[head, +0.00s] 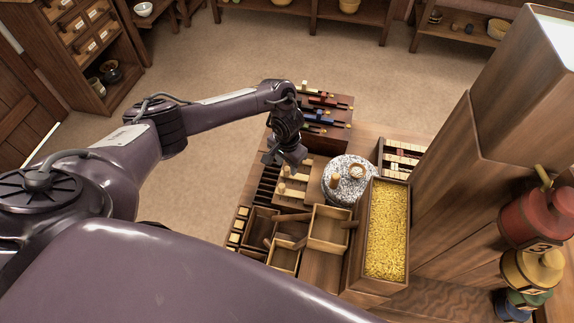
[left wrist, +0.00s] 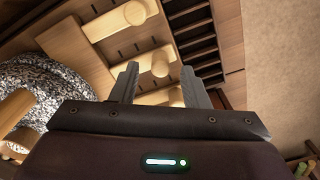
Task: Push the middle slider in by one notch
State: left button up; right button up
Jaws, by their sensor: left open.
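The slider board is a pale wooden panel (head: 301,194) left of the round speckled quern, with light wooden sliders that carry round knobs. In the left wrist view, the near slider (left wrist: 120,20) is at the top, the middle slider (left wrist: 157,62) lies just beyond my fingertips, and a third slider (left wrist: 174,96) shows partly between the fingers. My left gripper (head: 287,166) is open and empty over the far part of the board; its fingers also show in the left wrist view (left wrist: 158,84). It hides the far slider in the head view. Whether it touches a knob I cannot tell. My right gripper is not in view.
The stone quern (head: 346,181) with its upright handle stands close to the right of the board. A trough of yellow grain (head: 386,232) and small wooden boxes (head: 329,229) stand nearer. A dark rack with coloured pieces (head: 325,108) lies behind. Open floor is to the left.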

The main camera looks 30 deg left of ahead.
pick_arm(q)
jog(key=shift+f, duration=0.75)
grip_shut()
